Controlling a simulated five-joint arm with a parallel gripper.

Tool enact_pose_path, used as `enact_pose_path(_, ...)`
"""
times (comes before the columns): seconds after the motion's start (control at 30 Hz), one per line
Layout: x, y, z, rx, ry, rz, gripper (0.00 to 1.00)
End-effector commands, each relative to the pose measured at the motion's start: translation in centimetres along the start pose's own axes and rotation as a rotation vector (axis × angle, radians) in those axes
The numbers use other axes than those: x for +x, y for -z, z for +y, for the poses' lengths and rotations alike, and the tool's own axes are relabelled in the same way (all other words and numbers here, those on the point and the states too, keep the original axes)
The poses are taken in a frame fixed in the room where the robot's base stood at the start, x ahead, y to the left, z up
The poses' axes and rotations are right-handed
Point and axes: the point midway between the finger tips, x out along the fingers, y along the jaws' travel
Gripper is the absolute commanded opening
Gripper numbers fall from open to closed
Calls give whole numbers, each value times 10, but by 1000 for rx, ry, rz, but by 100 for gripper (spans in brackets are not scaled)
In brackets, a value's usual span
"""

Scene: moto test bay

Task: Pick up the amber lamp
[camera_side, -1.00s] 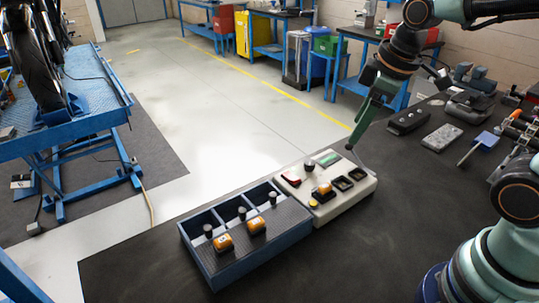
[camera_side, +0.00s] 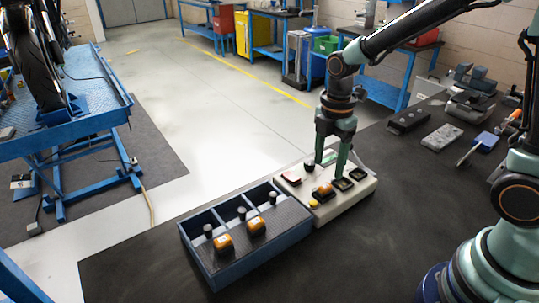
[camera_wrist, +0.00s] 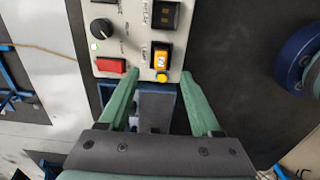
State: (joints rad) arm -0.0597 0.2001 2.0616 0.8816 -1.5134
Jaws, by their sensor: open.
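An amber lamp (camera_side: 325,189) sits on the pale control panel (camera_side: 345,206), and it also shows in the wrist view (camera_wrist: 162,57). Two more amber pieces, a left one (camera_side: 224,243) and a right one (camera_side: 256,226), sit in the blue tray (camera_side: 238,272). My gripper (camera_side: 329,169) points down over the panel, open and empty, with its fingertips above the panel lamp. In the wrist view my gripper (camera_wrist: 159,74) has one green finger on each side, with the lamp slightly beyond the tips. I see no contact with the lamp.
A yellow button (camera_side: 313,203) is close beside the panel lamp. A red switch (camera_side: 292,178), a black knob (camera_wrist: 102,28) and black square fittings (camera_side: 344,184) share the panel. The tray adjoins the panel. Dark bench top (camera_side: 400,220) is clear to the right.

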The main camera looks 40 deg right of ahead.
Motion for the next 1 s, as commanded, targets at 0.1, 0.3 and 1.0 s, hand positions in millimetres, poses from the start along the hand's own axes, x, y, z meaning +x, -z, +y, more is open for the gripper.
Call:
enact_pose_path(0.1,10,0,0,1,1,0,65)
enact_pose_path(0.3,28,2,-2,1,4,0,65)
enact_pose_path(1.0,63,4,-2,2,-2,0,11)
